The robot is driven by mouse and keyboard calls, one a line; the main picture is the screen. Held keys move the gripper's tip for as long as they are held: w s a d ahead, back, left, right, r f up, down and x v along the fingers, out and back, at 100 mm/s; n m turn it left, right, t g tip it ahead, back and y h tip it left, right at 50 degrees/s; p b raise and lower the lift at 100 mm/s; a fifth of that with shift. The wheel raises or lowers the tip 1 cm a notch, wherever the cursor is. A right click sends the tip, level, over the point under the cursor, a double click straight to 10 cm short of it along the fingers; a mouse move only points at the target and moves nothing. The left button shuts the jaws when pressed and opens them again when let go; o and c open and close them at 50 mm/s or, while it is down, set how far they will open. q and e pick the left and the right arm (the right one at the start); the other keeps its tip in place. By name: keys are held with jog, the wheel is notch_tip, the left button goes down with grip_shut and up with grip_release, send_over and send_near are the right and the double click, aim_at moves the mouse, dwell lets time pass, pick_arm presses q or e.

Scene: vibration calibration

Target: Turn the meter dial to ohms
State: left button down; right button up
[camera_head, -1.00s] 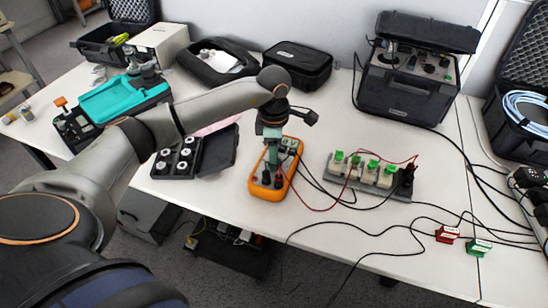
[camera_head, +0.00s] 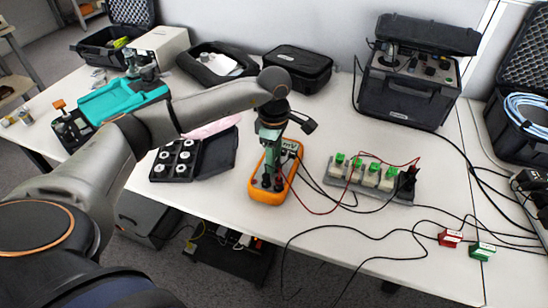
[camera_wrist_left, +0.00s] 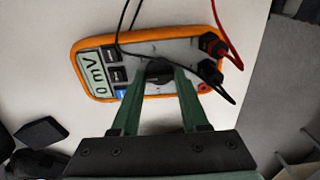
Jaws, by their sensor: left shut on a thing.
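The orange multimeter (camera_head: 263,195) lies on the white table, below my left gripper (camera_head: 269,166). In the left wrist view the meter (camera_wrist_left: 88,46) has a grey face, a screen (camera_wrist_left: 94,73) that seems to read 0 mV, and several buttons. Its black dial (camera_wrist_left: 158,70) sits between the two green fingertips of my left gripper (camera_wrist_left: 159,78), which are shut on it. The fingertips partly hide the dial, so its pointer setting cannot be read. A red and a black plug (camera_wrist_left: 212,46) sit in the meter's sockets. My right gripper is not in view.
Test leads run right from the meter to a grey terminal strip (camera_head: 385,196) with green-topped blocks. A black tray with several round weights (camera_head: 163,177) lies left of the meter. A black instrument case (camera_head: 405,100) stands behind. Red (camera_head: 449,238) and green (camera_head: 482,250) blocks lie front right.

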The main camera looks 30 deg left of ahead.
pick_arm(q)
jog(key=shift+c, duration=2.1)
grip_release()
jog(key=shift+r, duration=0.15)
notch_tip(320, 180, up, 12)
jog(key=shift+r+p, duration=0.15)
jog(key=shift+p, duration=0.25)
